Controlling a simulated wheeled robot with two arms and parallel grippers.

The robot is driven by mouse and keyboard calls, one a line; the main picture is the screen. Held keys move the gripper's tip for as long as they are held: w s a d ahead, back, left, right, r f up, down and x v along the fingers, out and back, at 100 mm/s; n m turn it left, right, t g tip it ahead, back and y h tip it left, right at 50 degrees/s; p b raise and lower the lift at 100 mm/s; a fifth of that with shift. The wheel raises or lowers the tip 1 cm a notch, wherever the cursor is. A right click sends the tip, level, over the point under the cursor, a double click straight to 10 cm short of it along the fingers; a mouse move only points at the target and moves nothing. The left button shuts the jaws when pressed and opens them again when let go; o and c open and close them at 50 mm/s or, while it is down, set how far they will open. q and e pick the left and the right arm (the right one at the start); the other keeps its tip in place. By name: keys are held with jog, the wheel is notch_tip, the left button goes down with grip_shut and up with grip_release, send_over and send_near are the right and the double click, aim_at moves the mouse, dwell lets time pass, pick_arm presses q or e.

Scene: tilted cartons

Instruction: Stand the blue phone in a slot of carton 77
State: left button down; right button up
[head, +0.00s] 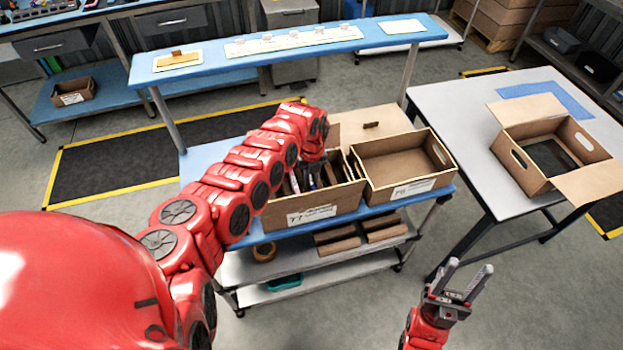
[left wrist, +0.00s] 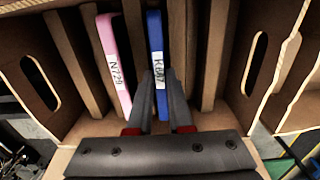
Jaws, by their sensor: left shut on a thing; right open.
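Carton 77 (head: 318,212) is an open brown carton with a label on its front, on the blue-topped cart, and it has upright brown dividers. In the left wrist view the blue phone (left wrist: 155,40), with a white label, stands on edge between two dividers inside the carton. My left gripper (left wrist: 159,78) is shut on its near end. A pink phone (left wrist: 113,65) labelled N729 stands in a slot to the left. In the head view my red left arm hides most of the gripper. My right gripper (head: 470,269) is open and empty above the floor at lower right.
A second open carton (head: 412,190), seemingly empty, stands right beside carton 77. A flapped carton (head: 520,170) sits on the grey table (head: 450,110) at right. A raised blue shelf (head: 340,42) runs behind the cart. The floor between cart and table is clear.

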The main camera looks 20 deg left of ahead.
pick_arm(q)
jog(key=c, duration=0.8)
grip_release()
jog(key=shift+o, duration=0.2)
jog(key=shift+r, duration=0.15)
notch_tip(320, 180, up, 17)
jog(key=b, duration=0.5)
jog(key=shift+r, duration=0.1)
